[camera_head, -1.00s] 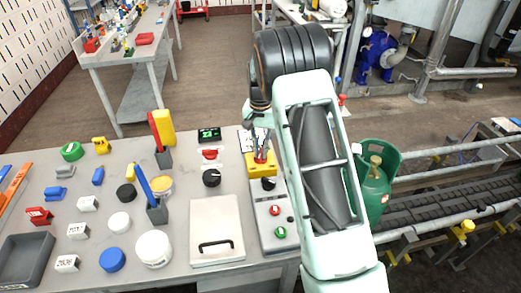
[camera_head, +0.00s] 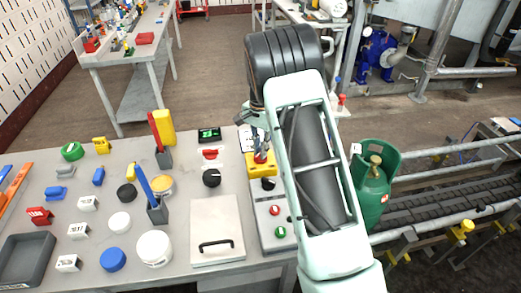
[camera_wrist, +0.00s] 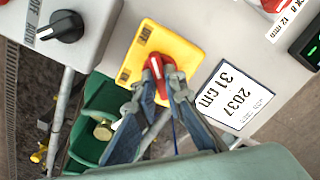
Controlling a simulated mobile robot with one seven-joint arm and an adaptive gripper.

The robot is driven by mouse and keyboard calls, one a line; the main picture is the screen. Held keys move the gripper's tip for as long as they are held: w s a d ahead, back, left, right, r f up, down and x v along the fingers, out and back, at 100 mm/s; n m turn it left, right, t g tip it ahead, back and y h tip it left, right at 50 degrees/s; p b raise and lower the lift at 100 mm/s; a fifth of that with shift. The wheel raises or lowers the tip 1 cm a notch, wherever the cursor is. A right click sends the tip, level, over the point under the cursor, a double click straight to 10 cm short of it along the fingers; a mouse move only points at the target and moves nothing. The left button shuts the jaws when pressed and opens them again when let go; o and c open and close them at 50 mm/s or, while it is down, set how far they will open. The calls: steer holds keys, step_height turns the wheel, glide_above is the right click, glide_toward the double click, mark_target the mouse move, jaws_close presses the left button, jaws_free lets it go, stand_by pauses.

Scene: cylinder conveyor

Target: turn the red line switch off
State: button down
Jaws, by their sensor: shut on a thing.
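The red switch knob (camera_wrist: 157,66) sits on a yellow plate (camera_wrist: 186,50) in the wrist view. In the head view, the yellow plate (camera_head: 262,170) is at the back end of a grey control box, and the red knob (camera_head: 260,157) shows just under my fingers. My gripper (camera_wrist: 164,82) is shut on the knob, with one finger on each side of it. It also shows in the head view (camera_head: 259,147), above the plate. The knob's long side runs nearly up and down in the wrist view. My fingers hide part of the knob.
A black rotary knob (camera_wrist: 62,26) is beside the plate. A printed card (camera_wrist: 234,94) lies on its other side. The box also has a red button (camera_head: 274,210) and a green button (camera_head: 280,232). A green gas cylinder (camera_head: 373,185) stands right of my arm.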

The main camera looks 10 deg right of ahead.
steer(key=c, duration=2)
jaws_free()
step_height(320, 180, up, 12)
